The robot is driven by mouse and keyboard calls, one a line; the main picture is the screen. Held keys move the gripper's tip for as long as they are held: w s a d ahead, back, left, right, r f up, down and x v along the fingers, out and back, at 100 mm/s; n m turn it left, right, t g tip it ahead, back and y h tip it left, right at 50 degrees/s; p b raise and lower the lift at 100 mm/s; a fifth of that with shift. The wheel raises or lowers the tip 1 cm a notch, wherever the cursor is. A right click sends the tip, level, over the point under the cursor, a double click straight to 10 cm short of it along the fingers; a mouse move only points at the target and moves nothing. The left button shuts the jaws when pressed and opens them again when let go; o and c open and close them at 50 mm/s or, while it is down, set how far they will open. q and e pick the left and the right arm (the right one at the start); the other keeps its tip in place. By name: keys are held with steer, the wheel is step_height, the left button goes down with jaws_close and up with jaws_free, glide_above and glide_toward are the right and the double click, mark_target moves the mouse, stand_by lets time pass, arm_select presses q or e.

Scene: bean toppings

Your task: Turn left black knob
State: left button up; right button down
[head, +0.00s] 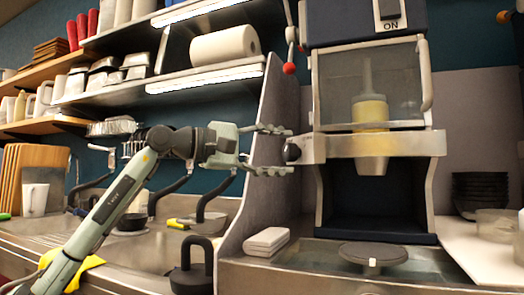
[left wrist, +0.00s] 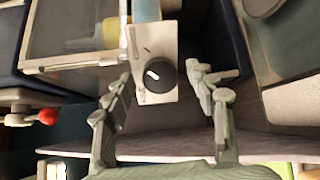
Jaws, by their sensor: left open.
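The left black knob (head: 292,152) sticks out from the left end of the machine's metal front band in the head view. In the left wrist view the knob (left wrist: 160,75) is a round black dial with a white mark, on a pale metal plate. My left gripper (head: 290,151) is open, with one finger above and one below the knob in the head view. In the left wrist view the fingers (left wrist: 165,82) stand on both sides of the knob, with a gap to each. My right gripper is not seen in either view.
The machine (head: 370,130) has a clear box with a yellow part inside. A grey partition (head: 262,185) stands beside my left gripper. A red-tipped lever (head: 289,68) hangs above it. Folded cloths (head: 267,241) and a dark round disc (head: 373,253) lie on the counter below.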

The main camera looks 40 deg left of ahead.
arm_select(q)
steer(key=v, duration=1.1)
steer(key=shift+s, duration=0.2)
steer(key=shift+a, duration=0.1)
